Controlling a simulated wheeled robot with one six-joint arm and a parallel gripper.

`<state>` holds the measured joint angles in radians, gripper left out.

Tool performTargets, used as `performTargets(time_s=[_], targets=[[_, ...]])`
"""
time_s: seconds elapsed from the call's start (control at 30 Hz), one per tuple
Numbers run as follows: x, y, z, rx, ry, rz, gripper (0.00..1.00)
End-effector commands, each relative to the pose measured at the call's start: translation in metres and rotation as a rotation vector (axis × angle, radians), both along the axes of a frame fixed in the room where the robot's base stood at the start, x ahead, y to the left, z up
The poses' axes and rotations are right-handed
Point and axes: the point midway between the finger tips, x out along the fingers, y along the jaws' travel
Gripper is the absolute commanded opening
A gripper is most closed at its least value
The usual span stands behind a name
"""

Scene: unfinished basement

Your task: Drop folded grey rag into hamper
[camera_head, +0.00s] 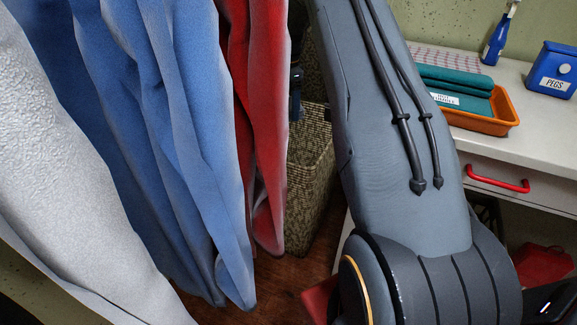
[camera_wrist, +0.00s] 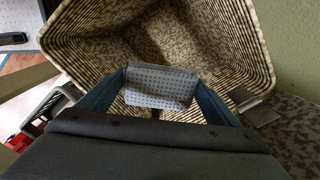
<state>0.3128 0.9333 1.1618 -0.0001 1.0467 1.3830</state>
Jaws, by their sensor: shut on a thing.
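The hamper (camera_head: 312,165) is a tall woven basket, standing on the floor between the hanging cloths and my arm in the head view. In the wrist view its striped rim and patterned inside wall (camera_wrist: 238,48) open out beneath my gripper. The folded grey rag (camera_wrist: 158,90), with small dark dots, is between the fingers of my gripper (camera_wrist: 160,84), which is shut on it. The rag appears over the hamper's opening, towards its near side. The height above the rim is hard to tell. In the head view my arm hides the rag.
Blue (camera_head: 175,130), red (camera_head: 262,120) and white cloths (camera_head: 60,190) hang on the left, close to the hamper. On the right, a white counter (camera_head: 535,125) holds an orange tray (camera_head: 495,122) with teal cloths, a spray bottle (camera_head: 498,38) and a blue pegs box (camera_head: 553,72).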

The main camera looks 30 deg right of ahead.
Motion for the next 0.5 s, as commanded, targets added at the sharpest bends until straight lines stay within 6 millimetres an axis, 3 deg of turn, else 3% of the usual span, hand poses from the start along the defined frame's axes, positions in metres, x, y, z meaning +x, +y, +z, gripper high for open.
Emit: performTargets(time_s=[0.5], targets=[[0.0, 0.0, -0.049, 0.0, 0.0, 0.002, 0.64]])
